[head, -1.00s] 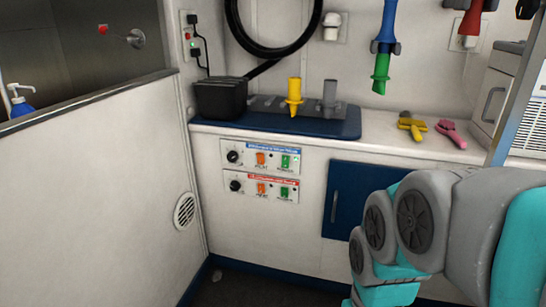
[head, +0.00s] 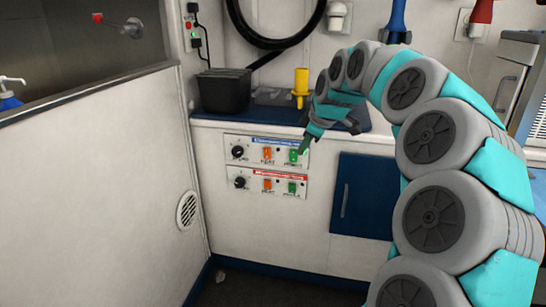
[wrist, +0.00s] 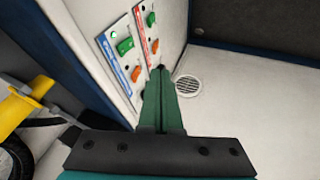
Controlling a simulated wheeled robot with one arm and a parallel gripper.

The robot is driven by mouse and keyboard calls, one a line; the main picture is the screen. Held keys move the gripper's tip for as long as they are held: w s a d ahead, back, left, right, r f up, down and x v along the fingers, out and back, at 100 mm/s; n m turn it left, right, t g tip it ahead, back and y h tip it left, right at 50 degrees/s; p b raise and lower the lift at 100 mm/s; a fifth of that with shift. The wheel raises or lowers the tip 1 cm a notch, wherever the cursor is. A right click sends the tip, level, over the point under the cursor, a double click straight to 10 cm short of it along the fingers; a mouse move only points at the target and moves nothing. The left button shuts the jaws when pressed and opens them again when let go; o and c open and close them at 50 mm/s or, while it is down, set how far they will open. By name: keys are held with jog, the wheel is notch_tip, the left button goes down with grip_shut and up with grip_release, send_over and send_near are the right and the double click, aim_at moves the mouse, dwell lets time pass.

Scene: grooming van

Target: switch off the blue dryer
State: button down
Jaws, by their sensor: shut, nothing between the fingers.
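The blue-labelled control panel (head: 252,157) is on the white cabinet front, above the red-labelled panel (head: 254,188). It has a black knob (head: 238,152), an orange switch (head: 267,153) and a green switch (head: 294,156). The wrist view shows the blue panel's green switch (wrist: 125,46), its orange switch (wrist: 135,74) and a small lit green lamp (wrist: 113,34). My gripper (head: 304,150) is shut and empty, at the right end of the blue panel near the green switch. In the wrist view its fingertips (wrist: 162,75) appear beside the panels; contact cannot be told. The blue dryer nozzle (head: 397,20) hangs on the wall.
Above the panels is a counter with a blue mat (head: 265,113), a black bin (head: 224,92) and a yellow nozzle (head: 301,85). A blue cabinet door (head: 362,195) is right of the panels. A white partition (head: 100,180) stands at left.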

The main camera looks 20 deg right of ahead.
aim_at(295, 156)
jog(key=shift+w+d+r, duration=0.15)
jog(key=shift+w+d, duration=0.45)
jog(key=shift+w, duration=0.3)
jog(key=x, duration=0.4)
jog(key=w+d+p+x, duration=0.1)
jog(key=x, duration=0.2)
jog(key=r+x, duration=0.1)
jog(key=x, duration=0.3)
jog(key=shift+w+d+f, duration=0.25)
jog(key=shift+w+d, duration=0.05)
jog(key=shift+w, duration=0.2)
jog(key=shift+w+d+f, duration=0.15)
jog(key=shift+w+d, duration=0.15)
jog(key=shift+w, duration=0.1)
